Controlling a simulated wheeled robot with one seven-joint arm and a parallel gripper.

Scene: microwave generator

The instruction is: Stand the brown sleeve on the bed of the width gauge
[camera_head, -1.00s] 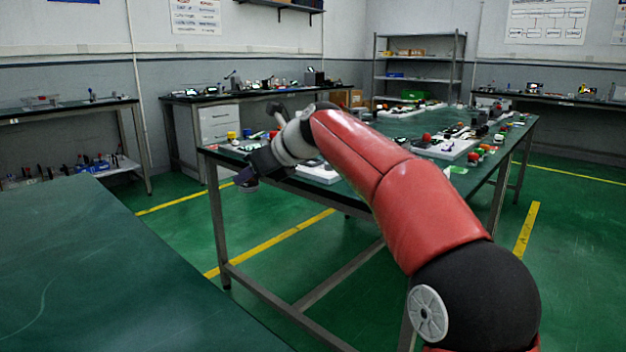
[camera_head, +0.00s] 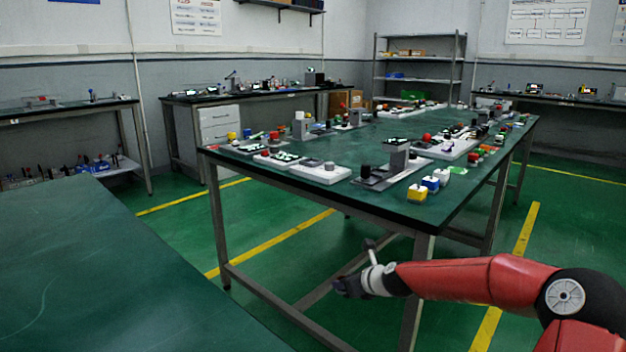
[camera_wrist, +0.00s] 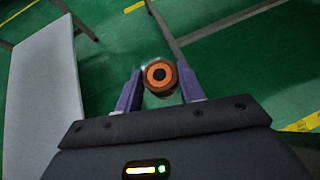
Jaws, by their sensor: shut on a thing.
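The brown sleeve (camera_wrist: 160,85) is between the purple fingers of my gripper (camera_wrist: 160,91) in the wrist view. I see it end-on as a round brown and orange ring with a dark centre. My gripper is shut on it. In the head view my gripper (camera_head: 342,288) is low, in front of the long green table and below its top; the sleeve cannot be made out there. A grey device with an upright block and a dark cylinder (camera_head: 386,166) stands near the table's front edge. I cannot tell whether it is the width gauge.
The long green table (camera_head: 400,211) carries several devices, with yellow, blue and white blocks (camera_head: 430,184) near its front right corner. Its metal legs and crossbar (camera_head: 290,312) are close to my gripper. Another green table (camera_head: 100,270) at the left is bare.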

